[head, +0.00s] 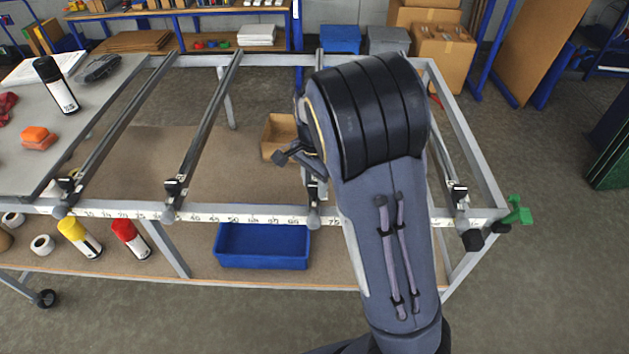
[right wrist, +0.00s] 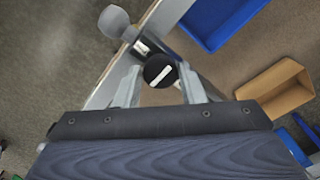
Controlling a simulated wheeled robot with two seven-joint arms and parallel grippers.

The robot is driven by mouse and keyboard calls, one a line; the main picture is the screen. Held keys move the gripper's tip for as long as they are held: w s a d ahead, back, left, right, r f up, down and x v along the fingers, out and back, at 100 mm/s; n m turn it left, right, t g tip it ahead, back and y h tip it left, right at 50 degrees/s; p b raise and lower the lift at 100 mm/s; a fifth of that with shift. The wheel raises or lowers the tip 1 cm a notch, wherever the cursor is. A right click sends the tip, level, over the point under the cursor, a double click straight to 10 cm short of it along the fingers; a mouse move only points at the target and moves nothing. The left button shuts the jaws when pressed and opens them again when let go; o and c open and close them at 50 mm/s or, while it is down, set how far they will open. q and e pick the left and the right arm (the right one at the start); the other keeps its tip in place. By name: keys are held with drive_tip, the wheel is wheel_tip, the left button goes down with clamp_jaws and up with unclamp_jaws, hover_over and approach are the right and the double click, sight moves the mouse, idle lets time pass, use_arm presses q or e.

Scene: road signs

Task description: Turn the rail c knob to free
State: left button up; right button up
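The metal frame carries several parallel rails. The third rail from the left (head: 313,193) is partly hidden by my right arm; no letter is readable on it. In the right wrist view a round black knob (right wrist: 159,71) with a slanted white bar sits on this rail, near the grey ball-shaped rail end (right wrist: 114,21). My right gripper (right wrist: 160,73) has its two fingers apart, one on each side of the knob. A small gap seems to show on either side; contact cannot be told. In the head view this gripper is mostly hidden behind my arm. My left gripper is not in view.
A numbered white scale strip (head: 262,219) runs along the frame's front bar. A blue bin (head: 262,262) and a cardboard box (head: 277,135) lie below the rails. A green clamp handle (head: 519,211) juts out at the right corner. A grey tabletop (head: 62,150) with a spray can is at left.

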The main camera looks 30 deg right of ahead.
drive_tip(key=c, duration=0.5)
drive_tip(key=shift+n, duration=0.3)
drive_tip(key=n, duration=0.2)
drive_tip(key=shift+n+p, duration=0.3)
drive_tip(key=shift+p, duration=0.1)
drive_tip(key=n, duration=0.3)
drive_tip(key=shift+n, duration=0.3)
drive_tip(key=n, duration=1.1)
drive_tip(key=shift+b, duration=0.4)
drive_tip(key=shift+n, duration=0.3)
